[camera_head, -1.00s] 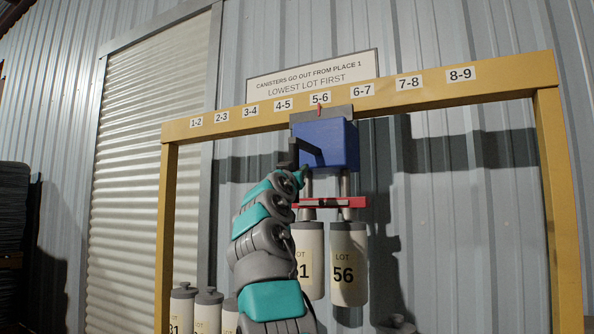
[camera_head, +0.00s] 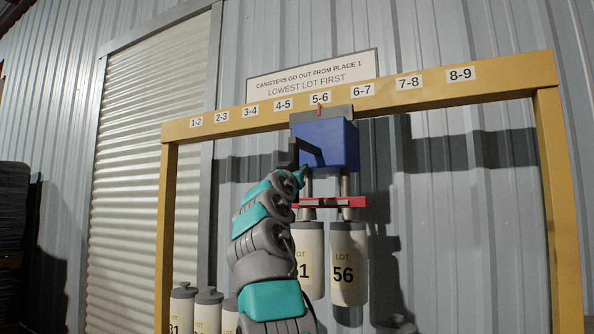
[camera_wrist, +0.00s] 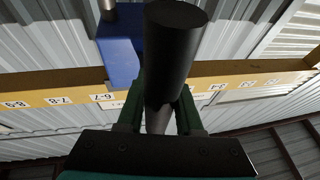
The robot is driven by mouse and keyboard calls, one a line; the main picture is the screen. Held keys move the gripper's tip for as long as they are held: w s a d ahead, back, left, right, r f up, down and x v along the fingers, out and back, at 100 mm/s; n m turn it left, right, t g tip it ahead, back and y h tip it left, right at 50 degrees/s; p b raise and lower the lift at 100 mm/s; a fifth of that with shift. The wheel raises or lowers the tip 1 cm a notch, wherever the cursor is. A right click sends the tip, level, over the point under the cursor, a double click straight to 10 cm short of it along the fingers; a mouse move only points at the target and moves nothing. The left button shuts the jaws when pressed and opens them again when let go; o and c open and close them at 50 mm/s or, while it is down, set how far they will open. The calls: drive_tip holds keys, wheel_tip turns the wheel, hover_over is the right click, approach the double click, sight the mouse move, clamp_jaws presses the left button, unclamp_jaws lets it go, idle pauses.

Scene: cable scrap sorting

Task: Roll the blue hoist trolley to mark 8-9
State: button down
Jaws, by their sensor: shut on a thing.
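The blue hoist trolley (camera_head: 338,145) hangs on the yellow beam (camera_head: 425,90), with its red pointer at mark 5-6. Mark 8-9 (camera_head: 460,74) is near the beam's right end. A black handle (camera_head: 293,152) sticks out from the trolley's left side. My gripper (camera_head: 299,175) is at this handle, its fingers partly hidden. In the wrist view, the green fingers of my gripper (camera_wrist: 160,115) are closed around the black handle (camera_wrist: 172,55), with the blue trolley (camera_wrist: 120,50) behind. Two canisters, one marked LOT 56 (camera_head: 348,268), hang below the trolley from a red bar (camera_head: 352,202).
The yellow right post (camera_head: 560,200) bounds the frame. The beam is clear right of the trolley. A sign (camera_head: 313,77) is on the wall behind.

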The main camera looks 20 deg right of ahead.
drive_tip(key=shift+s, duration=0.1)
idle(0.4)
drive_tip(key=s+d+b, duration=0.1)
drive_tip(key=s+d, duration=1.2)
drive_tip(key=s, duration=0.3)
drive_tip(key=s+d+b, duration=0.1)
drive_tip(key=s+d, duration=1.1)
drive_tip(key=s, duration=0.5)
drive_tip(key=shift+s+d+r, duration=0.15)
drive_tip(key=shift+d+r, duration=0.1)
drive_tip(key=shift+d, duration=0.15)
drive_tip(key=shift+s, duration=0.1)
drive_tip(key=c, duration=0.8)
unclamp_jaws()
drive_tip(key=shift+d, duration=0.2)
drive_tip(key=shift+o, duration=1.1)
drive_tip(key=shift+f, duration=0.15)
